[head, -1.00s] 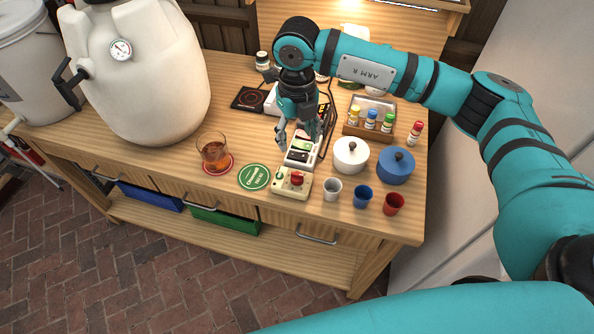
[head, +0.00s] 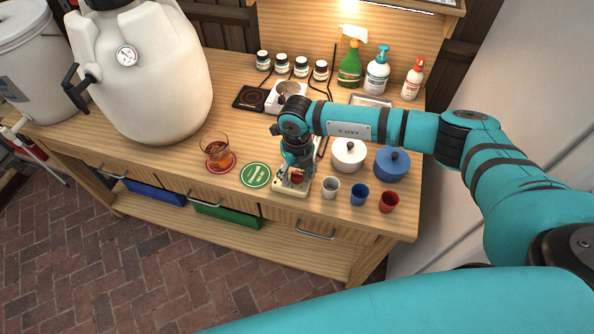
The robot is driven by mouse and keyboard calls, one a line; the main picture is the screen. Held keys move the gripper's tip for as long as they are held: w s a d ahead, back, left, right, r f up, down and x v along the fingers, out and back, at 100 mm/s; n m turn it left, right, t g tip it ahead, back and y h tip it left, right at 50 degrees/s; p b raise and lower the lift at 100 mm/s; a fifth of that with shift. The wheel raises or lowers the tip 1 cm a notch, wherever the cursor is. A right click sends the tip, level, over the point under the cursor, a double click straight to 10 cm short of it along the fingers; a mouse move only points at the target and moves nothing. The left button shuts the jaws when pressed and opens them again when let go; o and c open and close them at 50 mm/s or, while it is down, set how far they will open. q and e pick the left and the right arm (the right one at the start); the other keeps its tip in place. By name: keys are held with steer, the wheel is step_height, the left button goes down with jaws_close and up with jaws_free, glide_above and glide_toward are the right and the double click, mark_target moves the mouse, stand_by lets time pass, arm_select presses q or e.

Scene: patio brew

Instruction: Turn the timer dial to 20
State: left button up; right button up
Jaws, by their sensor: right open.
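A small cream box (head: 290,190) with a red knob stands at the front edge of the workbench, right of a round green coaster; it looks like the timer. The red knob (head: 297,178) shows partly between the fingers of my right gripper (head: 296,176). My right gripper points down over the box with its fingers apart on either side of the knob. I cannot tell whether they touch it. Any dial marks are too small to read or hidden. My left gripper is not in view.
White (head: 330,187), blue (head: 360,194) and red (head: 389,201) cups stand just right of the box. A white pot (head: 348,155) and a blue pot (head: 392,163) are behind them. A glass (head: 215,150) stands left. My right arm hides things behind the box.

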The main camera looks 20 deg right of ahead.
jaws_close()
steer(key=shift+m, duration=0.4)
steer(key=m+b, duration=0.1)
steer(key=m, duration=0.2)
steer(key=m+b, duration=0.1)
steer(key=m, duration=0.4)
steer(key=shift+m+b, duration=0.3)
steer(key=m, duration=0.4)
steer(key=shift+w+r, duration=0.1)
steer(key=m, duration=0.5)
steer(key=shift+m, duration=0.4)
